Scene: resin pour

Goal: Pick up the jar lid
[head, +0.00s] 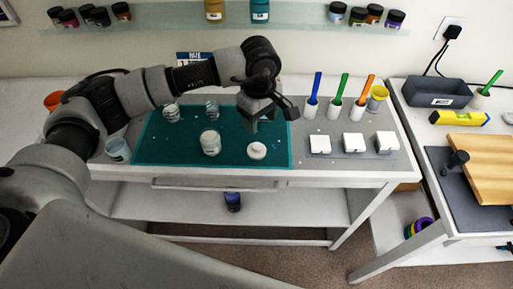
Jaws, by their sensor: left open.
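A small white round lid (257,150) lies flat on the teal mat (180,150) near the mat's front right. A glass jar with whitish contents (210,142) stands to its left on the mat. My left gripper (262,122) is open and empty, pointing down above the mat, just behind and above the lid in the picture. It is apart from the lid. My left arm comes in from the left and covers part of the table's back. My right gripper is not in view.
A clear cup (117,150) is at the left. White blocks (353,143) and cups with coloured handles (335,110) stand right of the mat. The mat's front strip is clear.

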